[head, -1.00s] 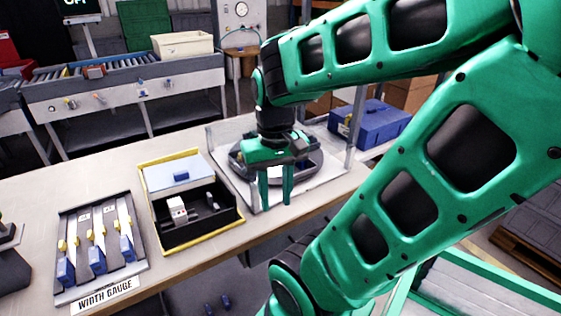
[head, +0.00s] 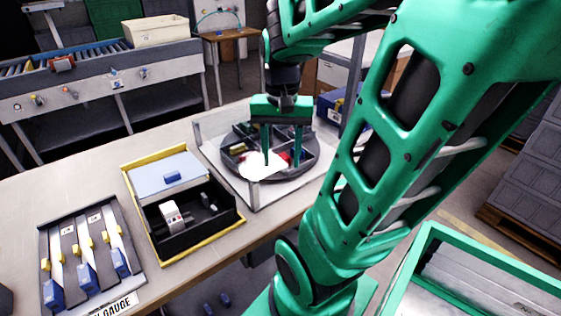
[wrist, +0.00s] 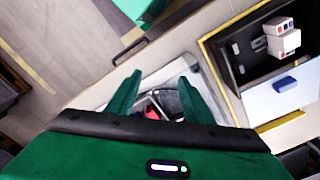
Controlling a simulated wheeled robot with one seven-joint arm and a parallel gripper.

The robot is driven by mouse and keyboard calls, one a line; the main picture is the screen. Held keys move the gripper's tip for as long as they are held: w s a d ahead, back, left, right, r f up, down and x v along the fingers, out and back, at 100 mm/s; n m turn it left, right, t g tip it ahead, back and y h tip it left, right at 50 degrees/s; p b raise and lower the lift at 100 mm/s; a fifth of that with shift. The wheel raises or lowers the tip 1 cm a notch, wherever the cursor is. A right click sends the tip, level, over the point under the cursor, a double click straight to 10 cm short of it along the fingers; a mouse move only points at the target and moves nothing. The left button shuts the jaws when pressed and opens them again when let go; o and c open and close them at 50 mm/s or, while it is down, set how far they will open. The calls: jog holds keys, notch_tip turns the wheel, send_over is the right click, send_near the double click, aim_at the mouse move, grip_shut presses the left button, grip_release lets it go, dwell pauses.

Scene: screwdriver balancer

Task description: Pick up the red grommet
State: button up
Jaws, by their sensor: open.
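A small red piece (head: 285,157), which looks like the red grommet, lies in a round dark divided tray (head: 228,163). It is partly hidden behind my fingers, so its exact shape is unclear. In the wrist view a red patch (wrist: 152,112) shows between the bases of my fingers. My gripper (head: 282,162) points down over the tray, its two green fingers apart with nothing held between them. In the wrist view the fingers (wrist: 161,76) are also spread. I cannot tell how far the fingertips are above the red piece.
The tray sits in a pale low-walled stand (head: 205,152) with a clear front corner panel and a post. A yellow-edged black box (head: 190,240) with a light-blue lid stands left of it, then a width gauge (head: 75,235). A blue bin (head: 328,103) is behind right.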

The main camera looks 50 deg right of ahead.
jog(key=w+d+m, duration=0.8)
jog(key=d+m, duration=0.1)
jog(key=d, duration=0.4)
send_over(284, 155)
jog(key=shift+m, duration=0.3)
jog(key=f, duration=0.6)
jog(key=shift+s+d+f, duration=0.15)
jog(key=shift+s+f, duration=0.1)
jog(key=shift+s, duration=0.1)
jog(key=shift+w+f, duration=0.2)
jog(key=shift+f, duration=1.05)
jog(key=shift+w+f, duration=0.15)
jog(key=shift+f, duration=1.1)
jog(key=c, duration=1)
